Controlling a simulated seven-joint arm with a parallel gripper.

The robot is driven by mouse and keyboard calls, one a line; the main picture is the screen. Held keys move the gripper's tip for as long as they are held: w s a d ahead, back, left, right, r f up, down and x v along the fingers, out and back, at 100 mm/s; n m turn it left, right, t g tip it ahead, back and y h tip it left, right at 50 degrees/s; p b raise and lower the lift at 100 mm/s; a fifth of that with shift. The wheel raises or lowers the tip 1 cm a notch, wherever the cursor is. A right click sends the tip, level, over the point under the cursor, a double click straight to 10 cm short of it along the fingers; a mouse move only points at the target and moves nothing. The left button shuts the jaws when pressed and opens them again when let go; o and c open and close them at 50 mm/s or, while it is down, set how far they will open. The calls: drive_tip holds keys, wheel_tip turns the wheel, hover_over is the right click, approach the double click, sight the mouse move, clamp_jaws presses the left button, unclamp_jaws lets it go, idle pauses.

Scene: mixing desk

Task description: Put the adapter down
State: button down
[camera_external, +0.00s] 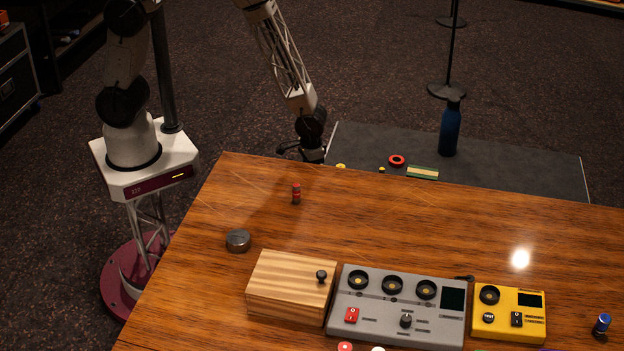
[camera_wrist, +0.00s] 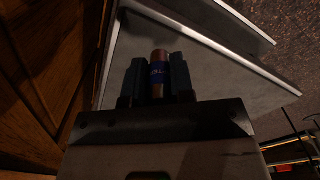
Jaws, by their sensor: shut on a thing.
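In the external view my gripper (camera_external: 303,151) hangs just beyond the wooden desk's far left edge, beside the grey side table; the held cylinder cannot be made out there. In the wrist view the grey table top (camera_wrist: 215,75) shows behind the cylinder, with wood at the left.
The wooden desk (camera_external: 420,220) carries a red cylinder (camera_external: 296,193), a round grey tin (camera_external: 238,240), a wooden box (camera_external: 285,288), a grey mixer (camera_external: 375,315), a yellow tester (camera_external: 485,330) and a blue cylinder (camera_external: 602,325). A blue bottle (camera_external: 450,130) and red ring (camera_external: 397,160) are on the grey table (camera_external: 530,165).

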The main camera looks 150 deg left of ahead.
drive_tip(key=w+d+r+m, duration=0.1)
drive_tip(key=w+d+r, duration=0.2)
drive_tip(key=d+r, duration=0.7)
drive_tip(key=s+d+r+m, duration=0.1)
drive_tip(key=d+r, duration=0.2)
drive_tip(key=d, duration=0.2)
drive_tip(key=d+r+m, duration=0.2)
drive_tip(key=d+r, duration=0.1)
drive_tip(key=d, duration=0.3)
drive_tip(key=s+d+r+m, duration=0.1)
drive_tip(key=d+r, duration=0.2)
drive_tip(key=d, duration=0.2)
drive_tip(key=shift+s+d+r+m, duration=0.1)
drive_tip(key=shift+s+d+m, duration=0.2)
drive_tip(key=s+d+m, duration=0.4)
drive_tip(key=s+d, duration=0.2)
drive_tip(key=d, duration=0.5)
drive_tip(key=shift+d+r, duration=0.2)
drive_tip(key=shift+r, duration=0.15)
drive_tip(key=shift+w, duration=0.15)
hover_over(229, 191)
drive_tip(key=shift+f, duration=0.7)
